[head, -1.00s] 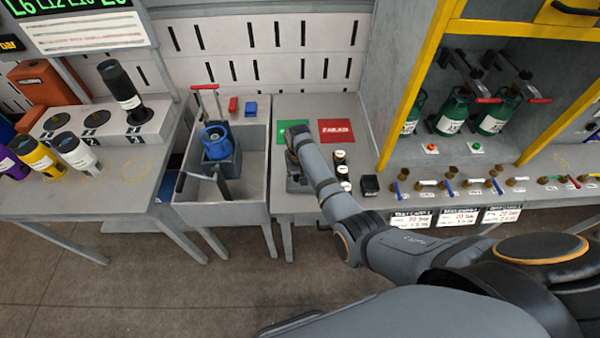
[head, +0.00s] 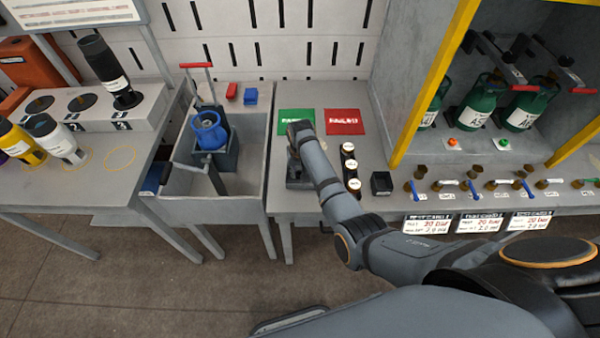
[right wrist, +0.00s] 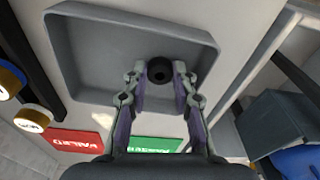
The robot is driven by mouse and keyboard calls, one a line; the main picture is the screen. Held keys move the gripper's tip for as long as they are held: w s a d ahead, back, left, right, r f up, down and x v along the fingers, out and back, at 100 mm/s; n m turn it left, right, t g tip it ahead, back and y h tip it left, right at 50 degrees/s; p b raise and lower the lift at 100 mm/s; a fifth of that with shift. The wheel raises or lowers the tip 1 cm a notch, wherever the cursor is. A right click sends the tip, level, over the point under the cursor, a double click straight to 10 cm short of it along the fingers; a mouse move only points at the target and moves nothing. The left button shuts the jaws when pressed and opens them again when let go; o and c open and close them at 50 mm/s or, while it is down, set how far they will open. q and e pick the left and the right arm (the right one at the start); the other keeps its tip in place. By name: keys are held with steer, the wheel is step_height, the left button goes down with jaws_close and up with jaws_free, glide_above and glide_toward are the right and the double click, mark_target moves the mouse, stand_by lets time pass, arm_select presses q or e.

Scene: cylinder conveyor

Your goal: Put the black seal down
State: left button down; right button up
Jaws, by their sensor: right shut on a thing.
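My right gripper (right wrist: 160,80) shows in the right wrist view with its two fingers closed around a small black seal (right wrist: 159,66), a ring with a dark hole. The seal is over the shallow grey tray (right wrist: 85,60); I cannot tell whether it touches the tray floor. In the head view, my right arm reaches over the bench, and its wrist hides the fingertips and the seal. My left gripper is not in view.
A green sign (head: 296,115) and a red sign (head: 344,122) lie behind the tray. Several white-topped dark pieces (head: 348,148) and a small black block (head: 381,183) stand to its right. A basin (head: 240,190) holding a blue cylinder (head: 209,130) is at left.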

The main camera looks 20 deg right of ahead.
steer(key=shift+f, duration=0.1)
steer(key=o, duration=0.5)
steer(key=shift+o, duration=0.5)
steer(key=shift+f, duration=0.1)
steer(key=shift+r, duration=0.45)
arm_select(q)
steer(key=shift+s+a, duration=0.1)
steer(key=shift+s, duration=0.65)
arm_select(e)
step_height(320, 180, up, 12)
steer(key=s, duration=0.1)
steer(key=shift+s+f, duration=0.2)
steer(key=shift+f, duration=0.05)
steer(key=shift+a, duration=0.1)
